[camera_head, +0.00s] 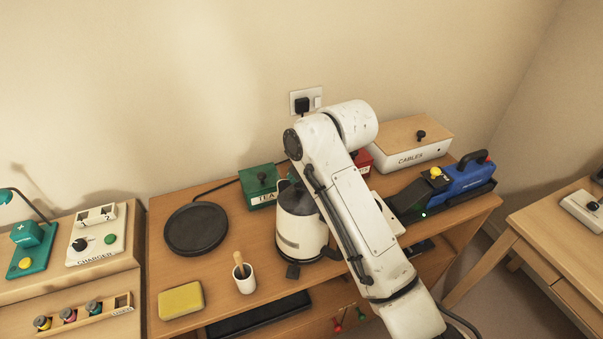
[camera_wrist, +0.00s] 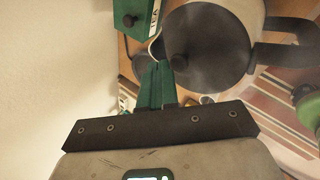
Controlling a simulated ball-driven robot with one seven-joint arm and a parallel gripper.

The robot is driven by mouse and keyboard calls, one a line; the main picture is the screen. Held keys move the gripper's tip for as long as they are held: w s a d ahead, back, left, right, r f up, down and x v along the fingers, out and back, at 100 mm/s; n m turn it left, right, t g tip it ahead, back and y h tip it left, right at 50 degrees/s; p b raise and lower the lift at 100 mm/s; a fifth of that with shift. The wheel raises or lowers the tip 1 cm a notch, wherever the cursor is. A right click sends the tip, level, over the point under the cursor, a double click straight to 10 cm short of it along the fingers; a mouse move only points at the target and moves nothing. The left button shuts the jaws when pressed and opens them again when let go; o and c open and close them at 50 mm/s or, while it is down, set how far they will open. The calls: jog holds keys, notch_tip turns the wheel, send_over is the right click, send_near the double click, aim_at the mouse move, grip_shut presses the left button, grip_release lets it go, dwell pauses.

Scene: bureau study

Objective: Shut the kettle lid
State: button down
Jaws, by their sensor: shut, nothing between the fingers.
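The cream kettle (camera_head: 300,232) stands on the desk, partly hidden behind my arm.
A green TEA box (camera_head: 262,188) stands behind the kettle, close to my fingers in the wrist view. A black round plate (camera_head: 196,229), a white cup (camera_head: 245,282) and a yellow block (camera_head: 181,301) are left of it. A CABLES box (camera_head: 412,158) and blue tool (camera_head: 467,181) stand right.

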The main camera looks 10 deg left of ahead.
jog(key=shift+w+a+f, duration=0.1)
jog(key=shift+a+f, duration=0.1)
jog(key=shift+f, duration=0.05)
jog(key=shift+d, duration=0.1)
dwell(0.6)
